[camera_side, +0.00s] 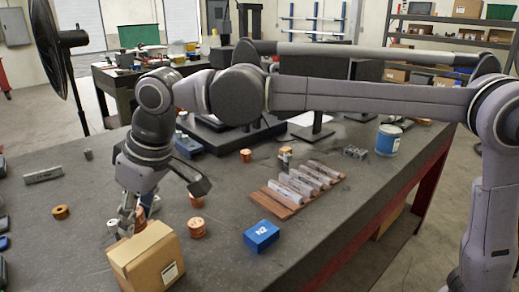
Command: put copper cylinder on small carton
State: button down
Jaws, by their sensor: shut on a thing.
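The small carton (146,260) is a brown box with a white label, at the front left of the dark table. My gripper (128,226) points down at the carton's back left top edge. It is shut on a small copper-coloured piece, the copper cylinder (139,225), which is mostly hidden by the fingers. I cannot tell whether the cylinder touches the carton's top. Other copper pieces stand to the right of the gripper: one (196,228) beside the carton and one (197,201) behind it.
A blue box (261,237) lies right of the carton. Grey bars (295,187) rest on a reddish-brown board (275,204). A copper ring (60,212) and a grey bar (43,175) lie to the left. A blue-labelled can (388,140) stands near the right edge.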

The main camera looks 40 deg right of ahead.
aim_at(143, 221)
jog(key=shift+f, duration=1.65)
jog(key=shift+f, duration=0.1)
jog(key=c, duration=0.9)
grip_release()
jog(key=shift+o, duration=0.2)
jog(key=v, duration=1.1)
jog(key=d+f+m, duration=0.1)
jog(key=d+m, duration=0.1)
jog(key=d, duration=0.8)
jog(key=s+d+f+m+t+h, duration=0.1)
jog(key=s+d+f, duration=0.2)
jog(key=d+f, duration=0.2)
jog(key=s+d+f+m+t, duration=0.1)
jog(key=s+d+f, duration=0.3)
jog(key=d, duration=0.5)
jog(key=s+d+f+m+t+h, duration=0.1)
jog(key=s+d+f, duration=0.3)
jog(key=d+f, duration=0.4)
jog(key=shift+s+f+m+h, duration=0.15)
jog(key=shift+f+m+h, duration=0.15)
jog(key=shift+m, duration=0.6)
